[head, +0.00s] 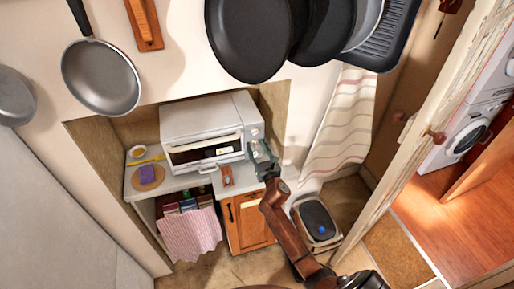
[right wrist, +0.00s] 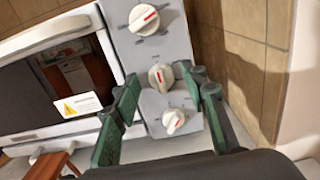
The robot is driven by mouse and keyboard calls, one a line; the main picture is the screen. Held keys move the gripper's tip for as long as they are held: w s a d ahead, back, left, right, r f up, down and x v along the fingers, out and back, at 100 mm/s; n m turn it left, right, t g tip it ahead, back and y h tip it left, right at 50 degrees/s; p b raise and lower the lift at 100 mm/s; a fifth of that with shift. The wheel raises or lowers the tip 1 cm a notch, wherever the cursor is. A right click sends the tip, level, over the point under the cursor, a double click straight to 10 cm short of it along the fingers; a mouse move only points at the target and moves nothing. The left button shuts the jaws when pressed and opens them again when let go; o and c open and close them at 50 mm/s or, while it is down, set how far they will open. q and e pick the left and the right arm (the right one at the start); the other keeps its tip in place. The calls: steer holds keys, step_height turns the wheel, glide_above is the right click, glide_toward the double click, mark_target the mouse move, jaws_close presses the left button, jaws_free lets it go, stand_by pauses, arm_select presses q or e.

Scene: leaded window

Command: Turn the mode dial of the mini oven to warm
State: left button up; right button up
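The white mini oven (head: 200,120) stands on the counter in a niche. Its control panel (right wrist: 185,48) has three white dials with red pointer marks: a top dial (right wrist: 144,19), a middle dial (right wrist: 161,76) and a bottom dial (right wrist: 173,121). Their printed labels are too small to read, so I cannot tell which is the mode dial. My right gripper (right wrist: 165,82) is open, its green fingers either side of the middle dial, with no clear contact. In the head view my right gripper (head: 262,156) is at the oven's right front. My left gripper is not in view.
The oven door (right wrist: 62,75) with its warning sticker is left of the fingers. A tiled wall (right wrist: 240,60) is close on the right. Pans (head: 100,75) hang above. A purple item (head: 150,173) lies on a round board left of the oven. A bin (head: 317,220) stands on the floor.

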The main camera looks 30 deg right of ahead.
steer(key=shift+c, duration=0.4)
jaws_close()
steer(key=shift+m, duration=0.4)
steer(key=m, duration=1.1)
steer(key=shift+d+f, duration=0.1)
steer(key=shift+d, duration=0.05)
stand_by(0.5)
steer(key=shift+o, duration=0.4)
jaws_free()
steer(key=shift+s, duration=0.1)
